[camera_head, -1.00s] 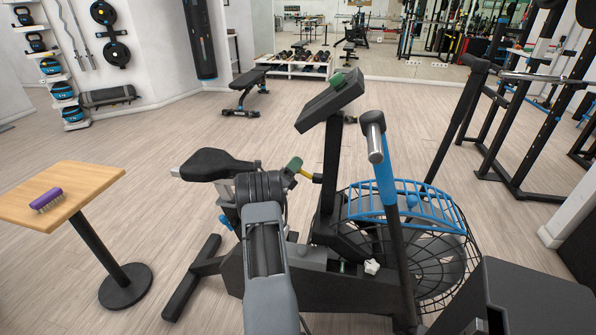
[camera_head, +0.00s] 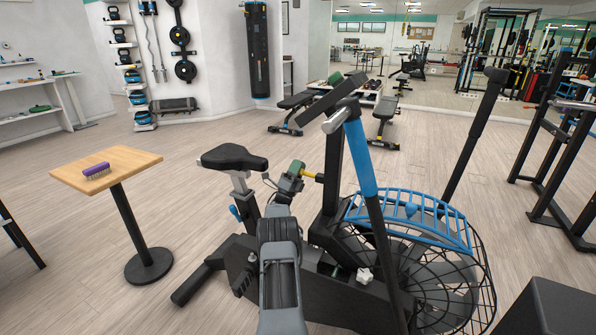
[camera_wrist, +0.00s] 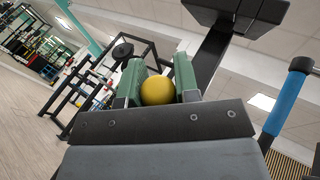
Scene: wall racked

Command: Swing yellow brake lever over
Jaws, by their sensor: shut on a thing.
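The yellow brake lever (camera_head: 313,177) is on a black exercise bike (camera_head: 330,245), on the saddle side of its upright post. In the head view a short yellow piece shows just right of my gripper (camera_head: 297,169), and the rest is hidden. In the wrist view the lever's round yellow knob (camera_wrist: 158,92) sits between the two green finger pads of my gripper (camera_wrist: 158,80). My gripper is shut on the knob.
The bike's saddle (camera_head: 234,158) is left of my gripper. A blue-gripped handle arm (camera_head: 361,160) and a blue-topped fan cage (camera_head: 440,260) are on the right. A small wooden table (camera_head: 125,165) with a purple brush (camera_head: 96,170) stands left. Open floor lies behind.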

